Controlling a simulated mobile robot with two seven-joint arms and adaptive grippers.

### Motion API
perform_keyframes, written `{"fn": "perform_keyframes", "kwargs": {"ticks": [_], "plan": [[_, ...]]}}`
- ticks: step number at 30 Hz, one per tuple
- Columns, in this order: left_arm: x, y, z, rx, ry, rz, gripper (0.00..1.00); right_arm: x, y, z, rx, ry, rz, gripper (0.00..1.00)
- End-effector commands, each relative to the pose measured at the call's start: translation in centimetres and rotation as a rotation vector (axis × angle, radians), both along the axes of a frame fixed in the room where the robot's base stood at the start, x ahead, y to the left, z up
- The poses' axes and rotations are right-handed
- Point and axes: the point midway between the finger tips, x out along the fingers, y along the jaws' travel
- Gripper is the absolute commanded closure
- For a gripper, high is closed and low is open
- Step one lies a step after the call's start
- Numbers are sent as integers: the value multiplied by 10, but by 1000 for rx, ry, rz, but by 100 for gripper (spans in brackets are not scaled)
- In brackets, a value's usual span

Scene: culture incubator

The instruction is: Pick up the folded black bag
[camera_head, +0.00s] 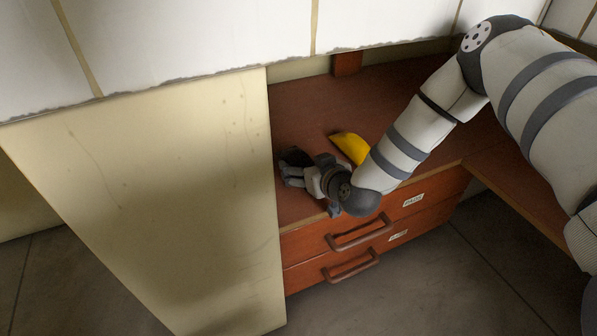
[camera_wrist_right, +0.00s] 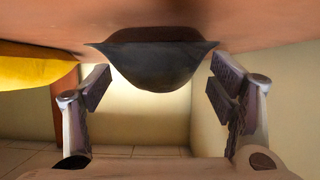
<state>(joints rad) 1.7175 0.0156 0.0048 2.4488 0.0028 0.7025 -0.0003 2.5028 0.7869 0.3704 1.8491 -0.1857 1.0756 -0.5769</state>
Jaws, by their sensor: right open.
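The folded black bag (camera_wrist_right: 155,65) shows in the right wrist view as a dark, pouch-like shape against the brown wooden top, between the two fingers of my right gripper (camera_wrist_right: 160,82). The fingers are open, with a visible gap on each side of the bag. In the head view, my right gripper (camera_head: 288,176) is low over the left end of the wooden top, and the dark bag (camera_head: 295,156) is at its fingertips, partly hidden by the gripper. My left gripper is not in view.
A yellow object (camera_head: 350,148) lies on the wooden top (camera_head: 320,100) beside my right wrist. A tall cream panel (camera_head: 180,190) stands close to the left of the gripper. Drawers with brown handles (camera_head: 360,233) are below. White panels (camera_head: 200,35) are above.

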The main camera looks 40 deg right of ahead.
Motion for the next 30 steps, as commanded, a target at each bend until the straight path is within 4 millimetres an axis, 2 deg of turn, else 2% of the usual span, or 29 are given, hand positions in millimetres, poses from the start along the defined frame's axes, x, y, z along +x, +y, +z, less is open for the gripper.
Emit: {"fn": "perform_keyframes", "kwargs": {"ticks": [1,9,16,25,30], "plan": [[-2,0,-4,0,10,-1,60,5,-1,-7,1,3,0,23],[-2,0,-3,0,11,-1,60,9,-2,-3,1,0,0,25],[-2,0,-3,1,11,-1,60,9,-2,-4,0,0,1,76],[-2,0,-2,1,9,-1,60,9,-2,-2,1,0,0,76],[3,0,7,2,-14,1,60,9,-1,23,2,-5,2,76]]}}
